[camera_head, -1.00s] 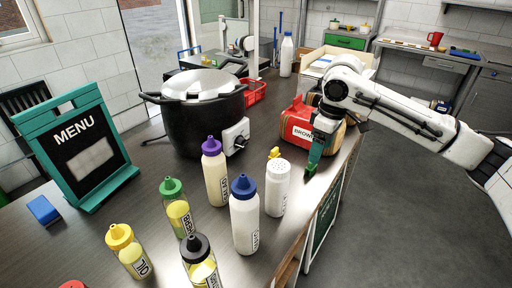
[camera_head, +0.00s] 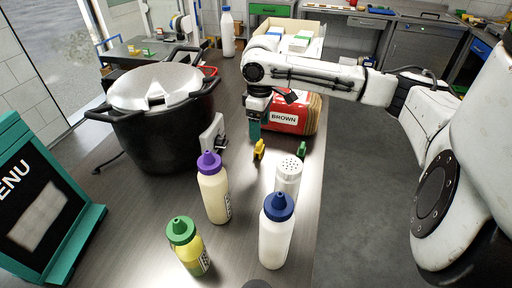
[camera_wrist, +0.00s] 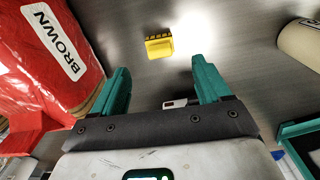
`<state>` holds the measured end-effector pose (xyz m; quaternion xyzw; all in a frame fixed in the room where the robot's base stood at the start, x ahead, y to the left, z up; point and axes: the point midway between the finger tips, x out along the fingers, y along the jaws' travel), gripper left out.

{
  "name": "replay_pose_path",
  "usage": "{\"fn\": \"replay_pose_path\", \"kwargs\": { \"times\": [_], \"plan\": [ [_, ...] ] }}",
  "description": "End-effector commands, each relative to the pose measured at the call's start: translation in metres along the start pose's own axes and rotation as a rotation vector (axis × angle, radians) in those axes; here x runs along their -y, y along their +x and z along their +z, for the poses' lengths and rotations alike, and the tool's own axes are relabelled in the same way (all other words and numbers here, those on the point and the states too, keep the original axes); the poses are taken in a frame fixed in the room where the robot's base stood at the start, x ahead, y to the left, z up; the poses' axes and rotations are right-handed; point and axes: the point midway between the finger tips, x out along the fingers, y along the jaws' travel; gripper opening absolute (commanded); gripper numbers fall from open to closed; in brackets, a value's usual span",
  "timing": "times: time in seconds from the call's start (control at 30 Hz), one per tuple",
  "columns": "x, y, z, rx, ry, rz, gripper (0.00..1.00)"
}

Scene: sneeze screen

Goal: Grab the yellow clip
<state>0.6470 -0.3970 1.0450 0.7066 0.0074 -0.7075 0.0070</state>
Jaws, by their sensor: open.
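The yellow clip (camera_head: 259,149) stands on the dark counter, left of the bread bag's front. It also shows in the wrist view (camera_wrist: 159,45), beyond the fingertips and roughly centred in the gap between them. My gripper (camera_wrist: 163,75) is open, with its two teal fingers apart and nothing between them. In the head view my gripper (camera_head: 254,128) hangs downward just behind and slightly left of the clip, close to the bread. Only one finger shows clearly there. The fingers are apart from the clip.
The red BROWN bread bag (camera_head: 290,113) is close by my gripper. A white shaker (camera_head: 288,174), blue-capped bottle (camera_head: 277,230) and purple-capped bottle (camera_head: 213,190) stand nearer. The black pot (camera_head: 163,130) stands left. The counter's right edge is near.

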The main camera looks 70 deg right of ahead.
Motion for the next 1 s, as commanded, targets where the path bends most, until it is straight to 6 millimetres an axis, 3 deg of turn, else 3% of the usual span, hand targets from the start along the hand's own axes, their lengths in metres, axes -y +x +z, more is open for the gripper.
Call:
{"fn": "replay_pose_path", "kwargs": {
  "times": [0.3,0.6,0.9,1.0],
  "plan": [
    [0.0,0.027,0.0,0.001,-0.001,-0.001,0.77],
    [-0.001,0.066,-0.002,0.001,0.0,0.0,0.77],
    [0.0,0.071,-0.002,-0.001,0.0,0.0,0.77],
    [0.0,0.071,-0.002,-0.001,0.0,0.0,0.67]
  ]
}}
